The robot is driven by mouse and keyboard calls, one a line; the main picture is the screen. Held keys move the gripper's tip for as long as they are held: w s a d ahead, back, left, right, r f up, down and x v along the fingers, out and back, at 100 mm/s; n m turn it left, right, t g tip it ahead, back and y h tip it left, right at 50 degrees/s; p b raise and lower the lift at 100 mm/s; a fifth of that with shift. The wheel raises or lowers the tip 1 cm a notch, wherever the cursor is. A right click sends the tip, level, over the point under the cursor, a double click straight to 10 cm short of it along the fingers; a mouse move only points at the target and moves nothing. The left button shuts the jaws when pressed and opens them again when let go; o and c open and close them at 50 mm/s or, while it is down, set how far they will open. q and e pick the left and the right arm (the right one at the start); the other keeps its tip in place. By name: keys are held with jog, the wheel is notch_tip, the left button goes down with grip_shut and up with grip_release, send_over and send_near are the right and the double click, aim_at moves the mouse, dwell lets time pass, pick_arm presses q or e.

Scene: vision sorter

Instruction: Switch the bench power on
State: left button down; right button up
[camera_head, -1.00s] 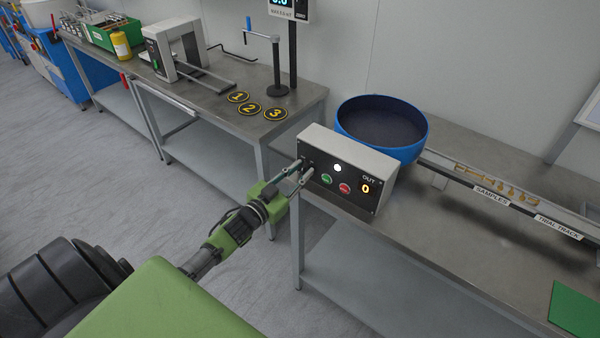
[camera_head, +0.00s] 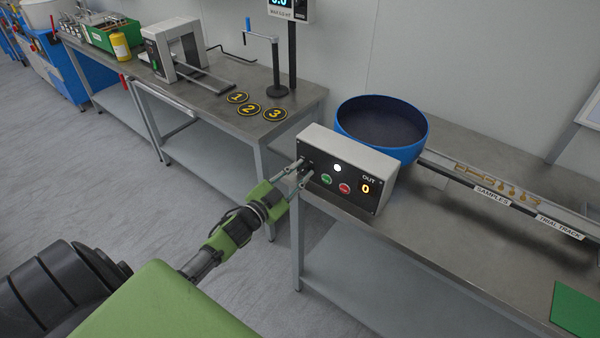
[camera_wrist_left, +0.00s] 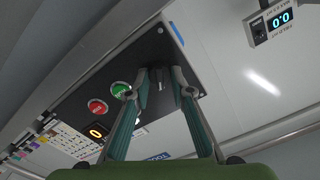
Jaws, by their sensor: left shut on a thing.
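The control box (camera_head: 352,152) stands at the left end of the right bench. Its dark front carries a green button (camera_head: 326,178), a red button (camera_head: 344,188), a lit white lamp (camera_head: 337,168) and an orange "0" display (camera_head: 365,188) under OUT. My left gripper (camera_head: 303,171) is at the left part of this front. In the left wrist view its fingers (camera_wrist_left: 163,88) are shut on a small dark switch knob (camera_wrist_left: 160,76), which they partly hide. The green button (camera_wrist_left: 120,90) is just beside one finger. My right gripper is not in view.
A blue bowl (camera_head: 382,103) stands behind the box. A track (camera_head: 520,213) with small brass-coloured parts runs right from it. The left bench (camera_head: 206,97) holds a post with a crank, a grey frame and a green crate. Open floor lies left of the right bench.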

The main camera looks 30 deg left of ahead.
pick_arm(q)
jog(key=c, duration=1.8)
grip_release()
jog(key=s, duration=0.8)
jog(key=s+a, duration=0.1)
jog(key=s, duration=0.3)
